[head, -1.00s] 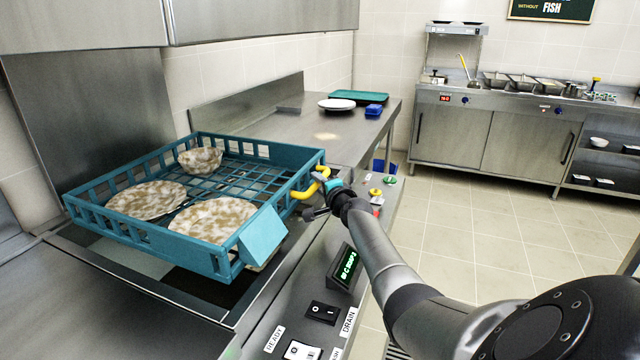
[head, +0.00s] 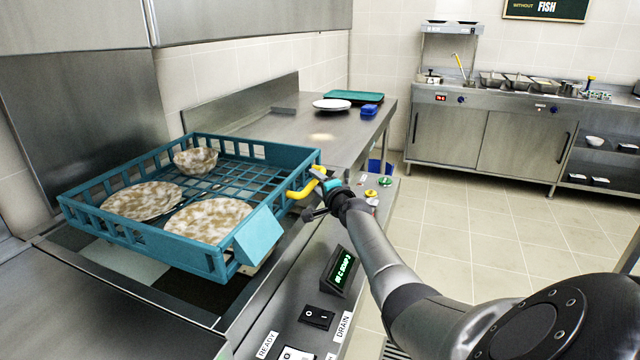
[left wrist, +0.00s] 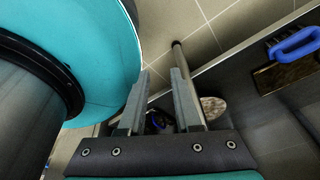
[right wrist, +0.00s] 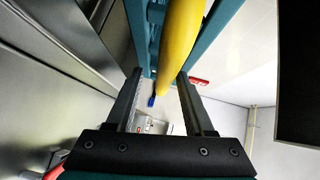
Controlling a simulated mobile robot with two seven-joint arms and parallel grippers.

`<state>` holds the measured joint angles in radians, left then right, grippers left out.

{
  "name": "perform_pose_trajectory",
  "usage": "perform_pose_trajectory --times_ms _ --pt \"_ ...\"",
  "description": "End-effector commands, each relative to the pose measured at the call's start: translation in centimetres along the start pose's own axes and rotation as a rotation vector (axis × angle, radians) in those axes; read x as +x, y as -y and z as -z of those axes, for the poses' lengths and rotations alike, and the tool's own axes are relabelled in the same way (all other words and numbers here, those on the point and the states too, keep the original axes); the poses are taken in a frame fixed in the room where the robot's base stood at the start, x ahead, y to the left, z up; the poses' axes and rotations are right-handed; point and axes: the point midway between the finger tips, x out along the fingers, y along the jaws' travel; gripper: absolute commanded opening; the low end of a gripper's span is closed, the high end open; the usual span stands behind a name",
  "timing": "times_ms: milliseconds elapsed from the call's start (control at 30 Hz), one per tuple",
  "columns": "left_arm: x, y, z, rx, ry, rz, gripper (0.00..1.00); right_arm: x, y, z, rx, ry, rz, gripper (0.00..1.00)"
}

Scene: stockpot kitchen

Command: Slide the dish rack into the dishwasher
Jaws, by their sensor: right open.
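The teal dish rack (head: 85,215) sits at the left of the head view. It holds two brown-stained plates (head: 208,220) and a stained bowl (head: 196,160). A yellow handle (head: 300,192) sticks out from its right side. My right gripper (head: 318,180) is at this handle, jaws open. In the right wrist view the yellow handle (right wrist: 180,40) passes between and beyond the open fingers (right wrist: 158,100). The rack lies over a dark recess (head: 215,290) in the steel counter; I cannot tell the dishwasher's full outline. My left gripper (left wrist: 155,92) shows only in the left wrist view, fingers apart and empty.
A control panel with a green display (head: 343,268) and switches (head: 317,316) runs along the counter front. The right-hand floor is open.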

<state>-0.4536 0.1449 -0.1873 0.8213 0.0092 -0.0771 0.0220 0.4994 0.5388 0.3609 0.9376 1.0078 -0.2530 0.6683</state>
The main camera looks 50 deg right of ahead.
Motion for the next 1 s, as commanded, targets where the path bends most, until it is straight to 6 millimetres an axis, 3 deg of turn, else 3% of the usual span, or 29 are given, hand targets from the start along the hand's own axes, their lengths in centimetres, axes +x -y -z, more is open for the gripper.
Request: perform_pose_trajectory --times_ms 33,367,767,1000 --pt "1.1 0.3 -0.5 0.01 0.031 0.006 0.35 0.1 -0.7 -0.2 0.0 0.001 0.001 0.53" --pt "0.4 0.2 0.2 0.01 0.073 0.007 0.35 -1.2 -0.5 -0.3 0.001 0.005 0.001 0.53" --pt "-1.9 0.0 2.6 0.01 0.15 0.006 0.35 -6.8 -0.2 0.2 0.004 0.003 0.0 0.53" --pt "-4.2 -2.2 1.1 0.008 0.181 -0.025 0.35 -10.7 -0.2 0.5 0.005 0.002 -0.002 0.53"
